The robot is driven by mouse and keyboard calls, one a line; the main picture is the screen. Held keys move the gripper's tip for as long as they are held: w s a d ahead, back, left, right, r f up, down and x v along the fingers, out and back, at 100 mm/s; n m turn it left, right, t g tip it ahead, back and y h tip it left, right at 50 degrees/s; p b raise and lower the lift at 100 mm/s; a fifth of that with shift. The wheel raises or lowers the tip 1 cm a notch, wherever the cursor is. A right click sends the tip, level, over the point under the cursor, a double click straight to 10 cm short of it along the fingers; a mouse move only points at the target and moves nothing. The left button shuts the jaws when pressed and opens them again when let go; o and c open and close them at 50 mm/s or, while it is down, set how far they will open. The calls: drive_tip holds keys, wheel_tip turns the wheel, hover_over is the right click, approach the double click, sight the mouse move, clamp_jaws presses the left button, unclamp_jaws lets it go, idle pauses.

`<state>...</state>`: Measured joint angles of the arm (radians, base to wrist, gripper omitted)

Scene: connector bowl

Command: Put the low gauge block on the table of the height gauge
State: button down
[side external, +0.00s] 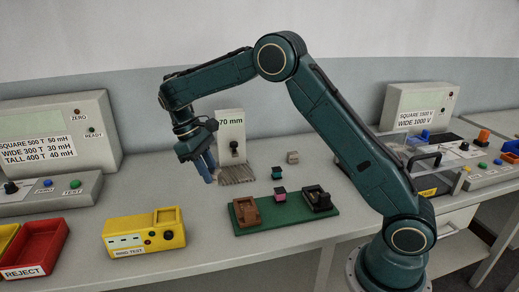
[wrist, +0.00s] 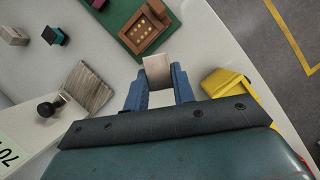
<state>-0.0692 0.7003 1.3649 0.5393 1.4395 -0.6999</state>
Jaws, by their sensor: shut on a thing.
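My gripper (side external: 207,167) is shut on a pale beige block (wrist: 157,70), which sits between its two blue fingertips (wrist: 158,88) in the wrist view. In the side view the fingers mostly hide this block. The height gauge (side external: 231,128) is a white upright plate marked 70 mm with a black knob. Its ribbed grey-brown table (side external: 237,173) is at the plate's foot and looks empty; it also shows in the wrist view (wrist: 88,88). My gripper is in the air, just left of the gauge in the side view. I cannot tell the held block's height.
Another pale block (side external: 292,157) and a teal part (side external: 278,173) stand right of the gauge. A green board (side external: 285,217) with a brown bowl-like fixture, a pink part and a black fixture lies in front. A yellow tester (side external: 145,233) and red reject bin (side external: 33,247) are at left.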

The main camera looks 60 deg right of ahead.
drive_tip(key=shift+d+f, duration=0.2)
drive_tip(key=shift+f, duration=0.25)
wheel_tip(320, 180, down, 5)
drive_tip(key=s+a+m+y, duration=0.1)
drive_tip(key=s+m, duration=0.1)
drive_tip(key=shift+a+f+m, duration=0.2)
drive_tip(key=shift+a+m, duration=0.1)
drive_tip(key=shift+m, duration=0.1)
drive_tip(key=shift+s, duration=0.1)
drive_tip(key=w+d+r+m+t+y, duration=0.2)
drive_tip(key=w+d+r+m+t, duration=0.35)
drive_tip(key=m, duration=0.85)
drive_tip(key=w+d+r+m+t+y, duration=0.1)
drive_tip(key=w+d+r+m+t, duration=0.1)
drive_tip(key=w+d+r+m, duration=0.85)
drive_tip(key=s+a+f, duration=0.1)
drive_tip(key=f, duration=0.5)
drive_tip(key=s+a+f+m, duration=0.1)
drive_tip(key=f, duration=0.5)
drive_tip(key=s+a+f+m, duration=0.1)
drive_tip(key=a+f, duration=0.1)
drive_tip(key=f, duration=0.4)
drive_tip(key=shift+s+f+m, duration=0.2)
drive_tip(key=shift+m, duration=0.05)
